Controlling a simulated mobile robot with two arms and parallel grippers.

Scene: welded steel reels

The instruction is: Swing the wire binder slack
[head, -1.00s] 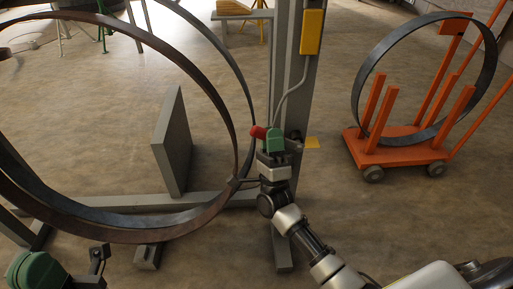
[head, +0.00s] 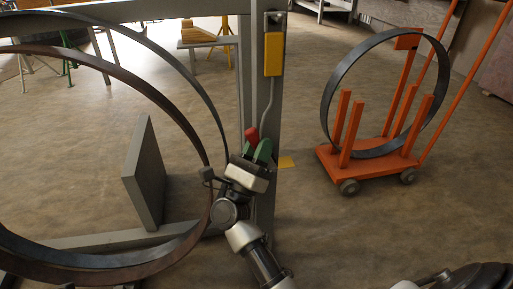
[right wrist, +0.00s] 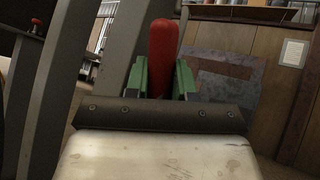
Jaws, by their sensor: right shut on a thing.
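My right gripper (head: 256,152), with green fingers, is shut on a red handle (head: 252,134) beside the grey upright post. In the right wrist view the red handle (right wrist: 163,58) stands nearly upright between the green fingers (right wrist: 160,82), its top clear above them. I take this handle to be the wire binder's; its body and any wire are hidden behind the gripper or too small to tell. A large welded steel reel (head: 110,268) of two rings stands at the left, its right edge close to the gripper. My left gripper is not in view.
A grey post (head: 266,100) carries a yellow box (head: 274,54) with a cable. A grey upright plate (head: 143,172) stands inside the reel. An orange cart (head: 370,172) holding a smaller steel ring (head: 327,95) stands right.

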